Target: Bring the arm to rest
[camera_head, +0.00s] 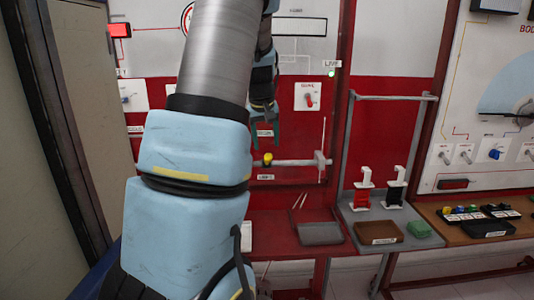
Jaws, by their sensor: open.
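My arm, with light blue covers and a grey metal tube, rises through the left middle of the head view and hides part of the panel behind it. My gripper (264,138) is behind the arm, to its right, pointing down in front of the red panel. Its dark fingers look apart, and I see nothing between them. A yellow knob (267,159) on a horizontal rod shows just below the fingertips. I cannot tell whether the fingers touch it.
A red-and-white panel (390,140) stands close behind my arm. A red toggle switch (309,100) is right of my gripper. A post stands at left.

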